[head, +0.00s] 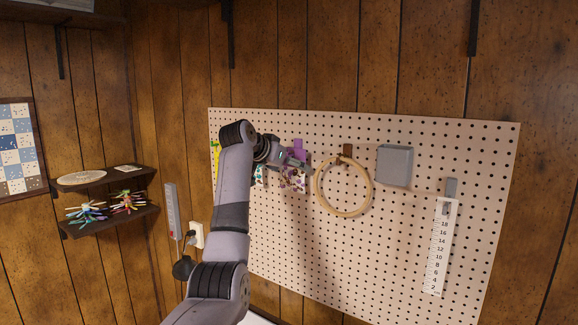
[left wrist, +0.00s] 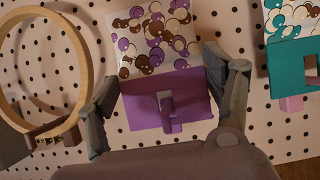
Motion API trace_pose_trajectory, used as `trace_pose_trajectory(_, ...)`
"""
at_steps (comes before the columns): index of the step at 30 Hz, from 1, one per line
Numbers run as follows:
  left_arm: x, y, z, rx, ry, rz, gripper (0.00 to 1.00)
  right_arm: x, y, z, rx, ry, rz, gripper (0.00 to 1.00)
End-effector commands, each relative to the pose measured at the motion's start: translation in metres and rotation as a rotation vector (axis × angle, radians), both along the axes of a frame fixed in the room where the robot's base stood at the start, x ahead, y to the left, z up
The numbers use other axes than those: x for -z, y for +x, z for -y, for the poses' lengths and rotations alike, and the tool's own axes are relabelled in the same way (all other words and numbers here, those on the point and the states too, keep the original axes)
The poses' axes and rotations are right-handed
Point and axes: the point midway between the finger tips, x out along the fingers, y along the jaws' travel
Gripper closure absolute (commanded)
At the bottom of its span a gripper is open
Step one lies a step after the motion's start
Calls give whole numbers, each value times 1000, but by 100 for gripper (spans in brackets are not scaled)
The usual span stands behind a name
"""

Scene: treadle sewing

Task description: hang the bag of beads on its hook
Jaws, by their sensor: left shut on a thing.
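A clear bag of purple and brown beads (left wrist: 152,40) with a purple header (left wrist: 150,88) is between the fingers of my left gripper (left wrist: 163,70), which is shut on it. The bag is right at the pegboard. A small purple hook-like piece (left wrist: 166,105) shows at the middle of the header; I cannot tell whether it passes through the header. In the head view the purple header (head: 297,154) and the bag (head: 297,181) show just beyond my left gripper (head: 291,168), partly hidden by it. My right gripper is out of view.
A bag with teal beads (left wrist: 291,20) hangs beside it, partly behind my arm in the head view. A wooden hoop (head: 371,190) hangs close on the other side. A grey box (head: 395,165) and a ruler (head: 439,250) are further right on the pegboard (head: 400,280).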

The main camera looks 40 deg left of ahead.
Motion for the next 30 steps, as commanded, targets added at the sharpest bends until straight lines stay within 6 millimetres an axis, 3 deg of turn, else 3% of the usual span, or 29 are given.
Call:
trace_pose_trajectory(19, 7, 0, 0, -1, 1, 1, 53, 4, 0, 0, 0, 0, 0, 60)
trace_pose_trajectory(20, 7, 0, 0, -1, 1, 1, 24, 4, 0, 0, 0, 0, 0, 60)
trace_pose_trajectory(30, 7, 0, 0, 0, 0, 0, 2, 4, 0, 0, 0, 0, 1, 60)
